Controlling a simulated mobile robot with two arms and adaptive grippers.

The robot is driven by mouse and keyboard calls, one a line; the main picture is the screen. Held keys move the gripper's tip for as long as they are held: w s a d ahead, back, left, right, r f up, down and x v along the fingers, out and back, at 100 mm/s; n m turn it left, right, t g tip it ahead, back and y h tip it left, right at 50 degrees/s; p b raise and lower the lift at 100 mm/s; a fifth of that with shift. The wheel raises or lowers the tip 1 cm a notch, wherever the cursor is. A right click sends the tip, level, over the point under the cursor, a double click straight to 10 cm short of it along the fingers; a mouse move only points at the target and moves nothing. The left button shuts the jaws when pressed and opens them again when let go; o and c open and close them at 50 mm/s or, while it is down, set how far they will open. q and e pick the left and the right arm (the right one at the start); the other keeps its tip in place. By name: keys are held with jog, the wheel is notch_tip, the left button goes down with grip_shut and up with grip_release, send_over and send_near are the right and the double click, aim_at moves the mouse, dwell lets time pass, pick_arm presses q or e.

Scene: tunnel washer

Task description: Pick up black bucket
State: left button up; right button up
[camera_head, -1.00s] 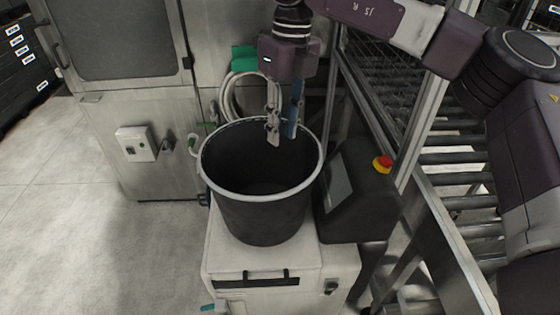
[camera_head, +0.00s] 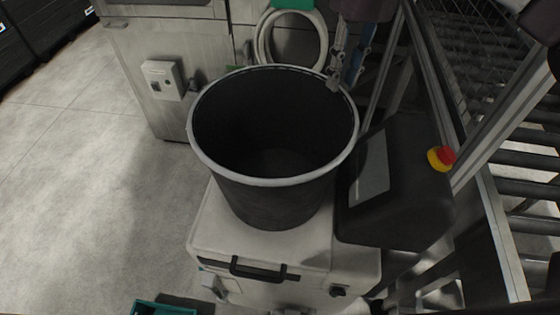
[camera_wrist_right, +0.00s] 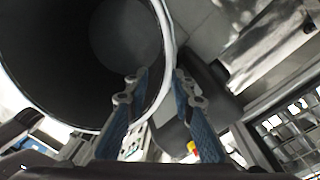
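The black bucket (camera_head: 275,205) with a pale rim stands upright and empty on a white cabinet (camera_head: 265,257). My right gripper (camera_head: 340,85) is at the bucket's far right rim in the head view. In the right wrist view the gripper (camera_wrist_right: 160,80) is open. The bucket's rim passes between its blue-padded fingers, one on the inner side and one on the outer side of the bucket wall (camera_wrist_right: 65,75). I cannot tell whether either finger touches the wall. My left gripper is not in view.
A dark control box (camera_head: 400,190) with a red and yellow emergency button (camera_head: 441,159) stands close to the bucket's right. A metal frame and roller conveyor (camera_head: 530,165) are beyond it. A coiled hose (camera_head: 290,38) hangs behind. Open floor (camera_head: 80,190) lies to the left.

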aim_at(331, 109)
jog(key=f+p, duration=0.1)
jog(key=f, duration=0.1)
jog(key=f+p, duration=0.1)
jog(key=f, duration=0.2)
jog(key=a+f+p, duration=0.1)
jog(key=f, duration=0.1)
jog(key=shift+w+a+f+p, duration=0.1)
jog(key=shift+w+f+p, duration=0.2)
jog(key=shift+w, duration=0.1)
jog(key=shift+f, duration=0.3)
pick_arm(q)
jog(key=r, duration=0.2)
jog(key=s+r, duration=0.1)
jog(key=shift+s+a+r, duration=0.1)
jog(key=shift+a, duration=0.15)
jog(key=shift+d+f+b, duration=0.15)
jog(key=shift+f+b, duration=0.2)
pick_arm(e)
jog(key=shift+f, duration=0.2)
